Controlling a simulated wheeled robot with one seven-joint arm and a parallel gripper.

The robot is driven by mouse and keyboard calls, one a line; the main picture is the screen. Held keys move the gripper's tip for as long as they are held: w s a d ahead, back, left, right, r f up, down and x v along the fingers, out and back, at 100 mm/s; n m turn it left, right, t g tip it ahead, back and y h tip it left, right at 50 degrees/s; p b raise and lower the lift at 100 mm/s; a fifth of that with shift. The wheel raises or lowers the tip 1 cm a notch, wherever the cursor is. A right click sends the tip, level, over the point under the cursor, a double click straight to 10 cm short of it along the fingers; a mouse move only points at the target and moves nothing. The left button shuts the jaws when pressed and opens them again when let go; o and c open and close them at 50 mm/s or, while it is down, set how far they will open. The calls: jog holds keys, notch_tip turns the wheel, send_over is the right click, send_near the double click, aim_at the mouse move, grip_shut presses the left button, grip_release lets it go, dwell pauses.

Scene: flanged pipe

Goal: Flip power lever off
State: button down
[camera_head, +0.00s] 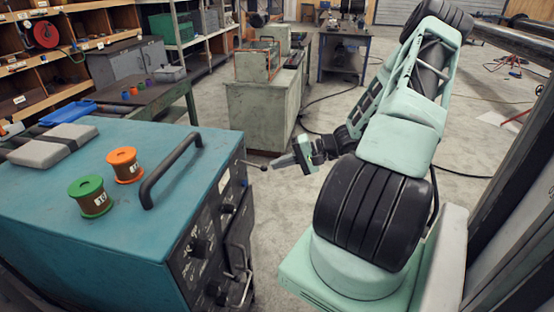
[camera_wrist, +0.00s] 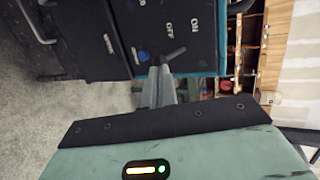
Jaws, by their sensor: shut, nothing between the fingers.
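The teal power unit (camera_head: 110,215) stands at the left in the head view, its dark front panel facing right. The small power lever (camera_head: 252,163) sticks out from the top of that panel. In the wrist view the grey lever (camera_wrist: 174,54) slants toward the side of the ON label (camera_wrist: 194,25), beside the OFF label (camera_wrist: 168,34). My gripper (camera_head: 272,165) is shut and empty, its tips close to the lever's end. In the wrist view my fingertips (camera_wrist: 160,72) overlap the lever's base; I cannot tell whether they touch it.
A black handle (camera_head: 170,170), a green spool (camera_head: 90,197) and an orange spool (camera_head: 125,165) are on the unit's top. A blue knob (camera_wrist: 143,56) is near the lever. A green-grey cabinet (camera_head: 265,115) stands behind. The floor between the unit and my arm is clear.

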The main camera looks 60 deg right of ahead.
jog(key=shift+w+a+f, duration=0.25)
jog(key=shift+w+a, duration=0.05)
jog(key=shift+w, duration=0.15)
jog(key=shift+f, duration=0.1)
notch_tip(320, 180, down, 2)
jog(key=b, duration=0.3)
jog(key=shift+w+f+b, duration=0.1)
jog(key=shift+f+b, duration=0.05)
jog(key=shift+b, duration=0.25)
